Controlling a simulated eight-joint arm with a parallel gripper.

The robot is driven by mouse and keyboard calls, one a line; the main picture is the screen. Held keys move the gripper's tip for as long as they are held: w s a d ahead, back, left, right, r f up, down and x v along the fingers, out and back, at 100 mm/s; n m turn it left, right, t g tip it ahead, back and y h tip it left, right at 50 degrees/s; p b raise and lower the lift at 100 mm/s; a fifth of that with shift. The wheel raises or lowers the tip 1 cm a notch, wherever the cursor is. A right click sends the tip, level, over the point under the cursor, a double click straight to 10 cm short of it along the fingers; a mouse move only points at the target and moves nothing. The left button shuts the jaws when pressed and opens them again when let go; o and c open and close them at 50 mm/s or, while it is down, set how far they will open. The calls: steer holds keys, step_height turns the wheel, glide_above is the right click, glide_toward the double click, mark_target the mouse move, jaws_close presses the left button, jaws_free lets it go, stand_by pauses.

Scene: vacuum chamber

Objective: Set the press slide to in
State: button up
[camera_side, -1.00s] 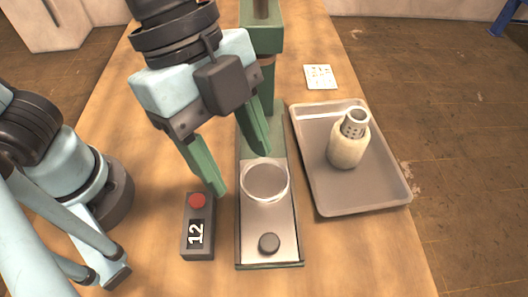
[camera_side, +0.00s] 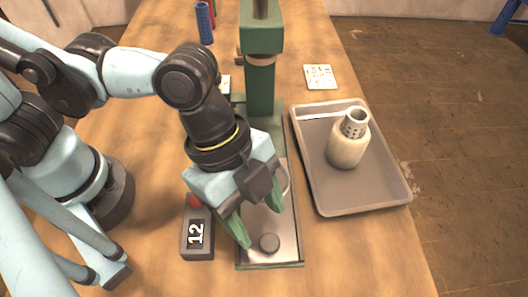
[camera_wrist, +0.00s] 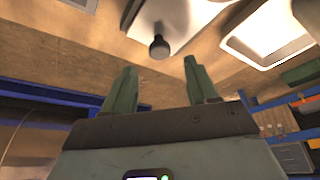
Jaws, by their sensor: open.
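The green press (camera_side: 262,85) stands at the back of a long base with a grey metal slide (camera_side: 287,238). A round dark knob (camera_side: 269,242) sits on the slide's front end; it also shows in the wrist view (camera_wrist: 159,47). A clear-rimmed ring on the slide is mostly hidden behind my gripper. My gripper (camera_side: 263,227) is open and empty, above the slide's front part. Its green fingers appear on either side of the knob, which shows between and beyond the fingertips in the wrist view (camera_wrist: 160,68). I cannot tell how far above it they are.
A dark box (camera_side: 197,240) reading 12, with a red button, stands left of the slide. A grey tray (camera_side: 385,193) holding a cream bottle (camera_side: 345,150) stands to the right. The front right table is clear.

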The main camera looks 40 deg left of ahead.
mark_target(269, 242)
steer(key=shift+x, duration=2.6)
jaws_close()
